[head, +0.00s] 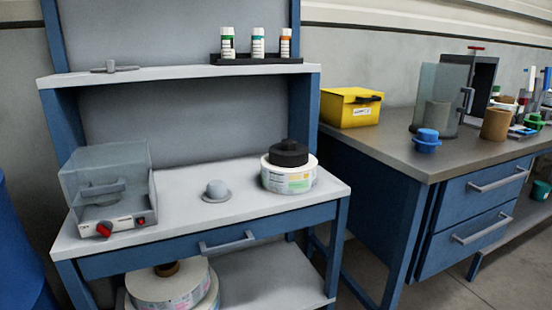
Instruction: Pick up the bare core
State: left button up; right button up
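A brown cylinder (495,125) that looks like a bare cardboard core stands upright on the grey top of the right bench. A second brownish cylinder (437,115) shows through a clear panel just left of it; I cannot tell whether it is also a core. Neither of my grippers is in view.
The right bench (405,151) also holds a clear panel (455,82), a yellow box (352,108), a blue knobbed part (427,140) and clutter at right. The left table (245,208) carries a clear-covered machine (108,185), a grey knob (215,191) and a label reel (288,180) under a black part.

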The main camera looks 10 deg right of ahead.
aim_at(496, 122)
jog(key=z, duration=1.45)
jog(key=u, duration=1.6)
jog(key=z, duration=1.6)
jog(key=i+l+z, duration=0.35)
jog(key=i+j, duration=0.1)
